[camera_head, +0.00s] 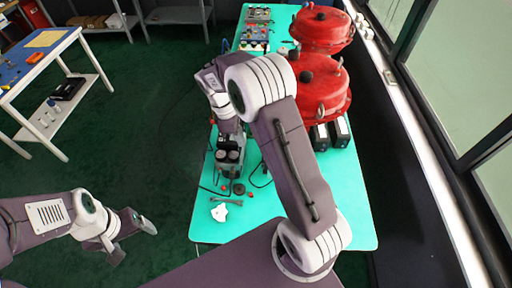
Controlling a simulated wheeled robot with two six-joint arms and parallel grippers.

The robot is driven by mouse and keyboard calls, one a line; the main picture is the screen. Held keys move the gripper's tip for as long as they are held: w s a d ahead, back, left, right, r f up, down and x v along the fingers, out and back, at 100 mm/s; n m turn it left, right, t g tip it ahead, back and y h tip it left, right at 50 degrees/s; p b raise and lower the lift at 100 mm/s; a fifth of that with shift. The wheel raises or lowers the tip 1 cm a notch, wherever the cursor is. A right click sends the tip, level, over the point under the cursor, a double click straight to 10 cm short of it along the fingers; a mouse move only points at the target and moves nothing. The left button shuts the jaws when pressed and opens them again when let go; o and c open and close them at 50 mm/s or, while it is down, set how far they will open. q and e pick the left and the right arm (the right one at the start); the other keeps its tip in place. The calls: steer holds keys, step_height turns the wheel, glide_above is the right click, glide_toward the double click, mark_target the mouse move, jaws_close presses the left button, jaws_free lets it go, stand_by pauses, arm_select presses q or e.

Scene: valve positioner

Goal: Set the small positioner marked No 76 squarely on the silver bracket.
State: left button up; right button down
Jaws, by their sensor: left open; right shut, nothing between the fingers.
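My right arm reaches over the turquoise table (355,215), and its gripper (229,129) points down at a dark grey device (230,160) with two round parts on top. The fingertips are hard to make out, and I cannot tell whether they touch the device. My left gripper (134,243) is open and empty, out over the green floor left of the table. No marking No 76 can be read, so I cannot tell whether the grey device is the positioner. I cannot make out the silver bracket for certain.
Two red round housings (318,85) and black boxes (330,134) stand on the table's right side. Small parts and a white piece (219,213) lie near its front left. More devices (255,33) stand at its far end. A workbench (40,55) is at left.

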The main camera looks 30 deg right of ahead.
steer(key=s+d+f+p, duration=0.2)
steer(key=d+f, duration=0.2)
steer(key=f, duration=0.1)
steer(key=shift+s+d+f, duration=0.15)
steer(key=shift+s+d, duration=0.15)
steer(key=shift+s, duration=0.1)
steer(key=shift+s+d+p, duration=0.2)
steer(key=shift+s+d, duration=0.1)
steer(key=shift+d, duration=0.2)
steer(key=shift+s+d+p, duration=0.2)
steer(key=shift+s+d, duration=0.05)
steer(key=shift+d, duration=0.2)
steer(key=shift+a, duration=0.1)
